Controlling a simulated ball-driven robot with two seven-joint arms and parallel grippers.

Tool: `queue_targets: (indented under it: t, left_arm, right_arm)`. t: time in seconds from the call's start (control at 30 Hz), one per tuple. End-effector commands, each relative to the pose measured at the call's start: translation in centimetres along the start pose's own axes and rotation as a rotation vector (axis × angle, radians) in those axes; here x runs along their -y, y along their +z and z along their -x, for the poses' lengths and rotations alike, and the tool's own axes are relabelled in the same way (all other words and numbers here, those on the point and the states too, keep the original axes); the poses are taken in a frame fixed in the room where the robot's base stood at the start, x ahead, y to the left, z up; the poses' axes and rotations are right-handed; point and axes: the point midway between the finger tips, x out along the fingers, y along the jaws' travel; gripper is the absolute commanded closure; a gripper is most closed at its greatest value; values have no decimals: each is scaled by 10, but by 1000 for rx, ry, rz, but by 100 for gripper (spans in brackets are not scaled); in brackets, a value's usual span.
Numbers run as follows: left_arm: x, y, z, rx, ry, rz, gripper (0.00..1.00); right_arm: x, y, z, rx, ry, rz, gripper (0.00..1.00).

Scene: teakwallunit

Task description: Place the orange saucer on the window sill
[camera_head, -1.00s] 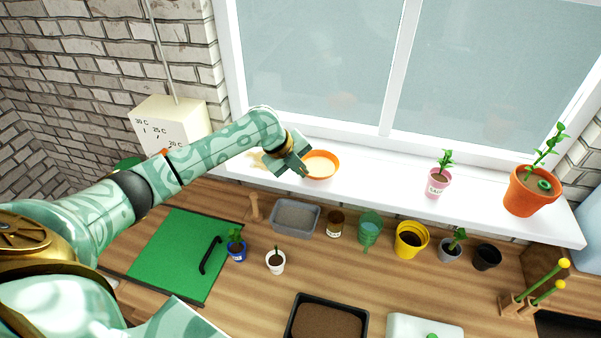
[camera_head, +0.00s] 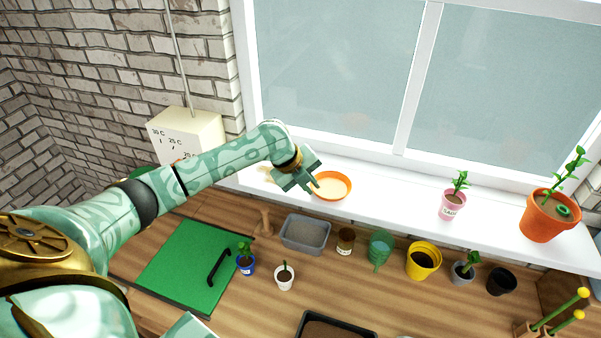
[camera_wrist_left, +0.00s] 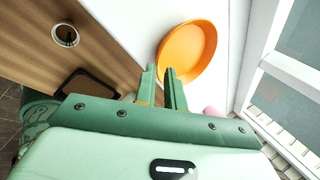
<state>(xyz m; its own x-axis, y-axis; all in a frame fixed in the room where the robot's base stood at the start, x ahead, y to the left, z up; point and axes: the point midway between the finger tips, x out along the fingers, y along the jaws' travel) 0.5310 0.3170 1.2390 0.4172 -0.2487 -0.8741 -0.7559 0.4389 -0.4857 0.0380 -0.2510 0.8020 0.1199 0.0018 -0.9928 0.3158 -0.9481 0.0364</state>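The orange saucer (camera_head: 333,187) lies on the white window sill (camera_head: 400,199), near its left end. It also shows in the left wrist view (camera_wrist_left: 190,50), just beyond the fingertips. My left gripper (camera_head: 315,187) is at the saucer's left rim. In the left wrist view its two fingers (camera_wrist_left: 159,72) stand apart with a gap between them, and one fingertip overlaps the rim. I cannot tell whether it touches the rim.
A pink pot (camera_head: 453,204) and a large terracotta pot (camera_head: 547,219) stand farther right on the sill, with bare sill between. Below, the wooden counter holds a grey tray (camera_head: 305,233), a yellow pot (camera_head: 423,261) and a green mat (camera_head: 185,267). The window frame (camera_head: 408,80) rises behind.

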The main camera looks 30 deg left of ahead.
Motion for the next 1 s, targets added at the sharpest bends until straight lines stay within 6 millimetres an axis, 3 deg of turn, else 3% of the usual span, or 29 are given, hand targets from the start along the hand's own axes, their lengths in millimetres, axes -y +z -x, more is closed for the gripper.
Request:
queue_targets:
  t: [0.2, 0.43, 0.83, 1.0]
  left_arm:
    - [0, 1, 53, 4, 0, -3, 89]
    - [0, 0, 88, 1, 0, -1, 89]
    - [-1, -1, 93, -2, 3, 1, 89]
    - [-21, -17, 72, -47, 43, 11, 89]
  right_arm:
    - [0, -1, 0, -1, 0, 0, 100]
    - [0, -1, 0, -1, 0, 1, 100]
    - [-1, 0, 0, -1, 2, 1, 100]
    - [-2, 0, 0, 0, 3, 1, 100]
